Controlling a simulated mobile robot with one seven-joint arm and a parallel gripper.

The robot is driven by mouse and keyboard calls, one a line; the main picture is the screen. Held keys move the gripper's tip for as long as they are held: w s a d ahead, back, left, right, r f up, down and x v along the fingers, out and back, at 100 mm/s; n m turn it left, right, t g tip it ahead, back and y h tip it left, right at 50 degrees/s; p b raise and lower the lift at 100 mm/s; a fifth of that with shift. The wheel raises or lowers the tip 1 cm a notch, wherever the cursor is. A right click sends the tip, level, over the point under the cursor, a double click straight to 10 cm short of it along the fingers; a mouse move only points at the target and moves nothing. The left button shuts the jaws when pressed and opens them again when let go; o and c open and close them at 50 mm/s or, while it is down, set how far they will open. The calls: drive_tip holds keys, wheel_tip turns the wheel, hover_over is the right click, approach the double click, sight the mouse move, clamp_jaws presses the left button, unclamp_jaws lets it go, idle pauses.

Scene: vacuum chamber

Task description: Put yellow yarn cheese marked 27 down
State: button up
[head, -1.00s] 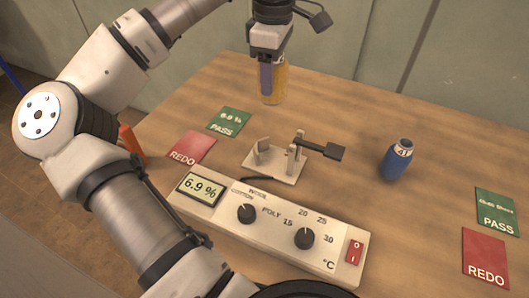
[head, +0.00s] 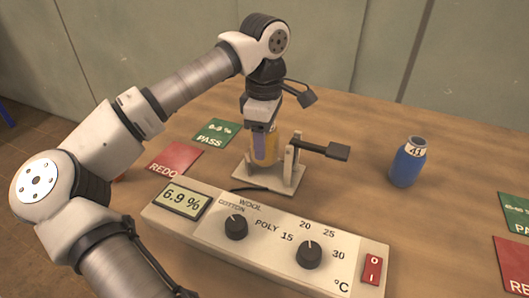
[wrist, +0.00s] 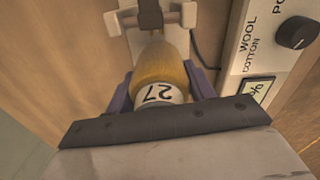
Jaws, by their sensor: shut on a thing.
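The yellow yarn cheese (head: 264,149) is upright between the jaws of my gripper (head: 262,130). In the wrist view the yarn cheese (wrist: 164,75) shows its white band marked 27, with a purple finger on each side. My gripper is shut on it. In the head view the cheese is at the pale stand (head: 290,182) with the dark lever, in front of or between its posts. I cannot tell whether its lower end touches the stand's base.
The meter box (head: 270,243), reading 6.9 %, lies in front of the stand. A blue cheese (head: 407,166) marked 41 stands at right. Green PASS (head: 217,132) and red REDO (head: 174,159) mats lie at left, with another green and red pair at the right edge.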

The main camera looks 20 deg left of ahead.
drive_tip(key=shift+f, duration=1.05)
drive_tip(key=shift+b, duration=0.3)
drive_tip(key=shift+f, duration=0.25)
drive_tip(key=o, duration=1)
drive_tip(key=shift+o, duration=0.2)
drive_tip(key=shift+r, duration=0.15)
wheel_tip(320, 180, up, 12)
drive_tip(key=shift+p, duration=0.35)
drive_tip(key=shift+r, duration=0.1)
